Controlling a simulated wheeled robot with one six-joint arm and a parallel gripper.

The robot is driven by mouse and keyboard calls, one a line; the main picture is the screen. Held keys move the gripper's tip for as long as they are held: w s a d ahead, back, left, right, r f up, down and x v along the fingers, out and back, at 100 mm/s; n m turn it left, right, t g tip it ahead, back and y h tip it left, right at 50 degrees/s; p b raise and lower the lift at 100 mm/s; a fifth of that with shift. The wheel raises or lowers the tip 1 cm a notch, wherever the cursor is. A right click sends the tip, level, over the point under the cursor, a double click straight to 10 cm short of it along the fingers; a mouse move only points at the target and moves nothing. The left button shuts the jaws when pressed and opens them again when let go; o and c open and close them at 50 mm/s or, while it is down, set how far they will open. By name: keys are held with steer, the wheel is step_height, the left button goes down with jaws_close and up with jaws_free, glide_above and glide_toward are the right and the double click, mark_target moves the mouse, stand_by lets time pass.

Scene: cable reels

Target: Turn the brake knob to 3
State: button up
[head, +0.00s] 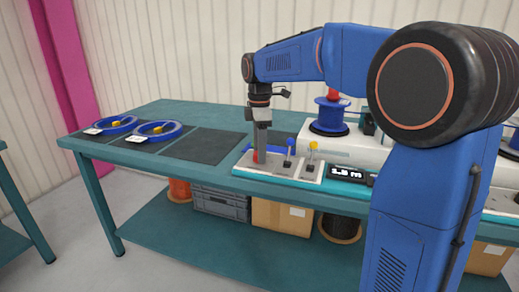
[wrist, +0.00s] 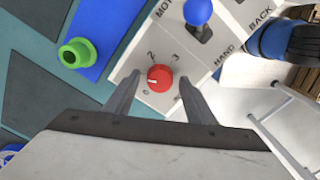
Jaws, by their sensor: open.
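The red brake knob (wrist: 159,78) sits on a pale panel (wrist: 217,64) in the wrist view. Its short white mark points left; "2" and "3" are printed above it and what looks like "0" below left. My gripper (wrist: 159,82) is open, with one finger to each side of the knob and gaps between. In the head view my gripper (head: 261,148) points straight down over the panel's left end, and a bit of the red knob (head: 256,157) shows by the fingers. Whether the fingertips are level with the knob I cannot tell.
A blue-balled lever (wrist: 198,12) stands just beyond the knob. In the head view a yellow-topped lever (head: 313,146), a display (head: 347,173) and a blue reel (head: 331,116) are to the right.

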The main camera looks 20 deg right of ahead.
steer(key=c, duration=1)
steer(key=shift+c, duration=0.2)
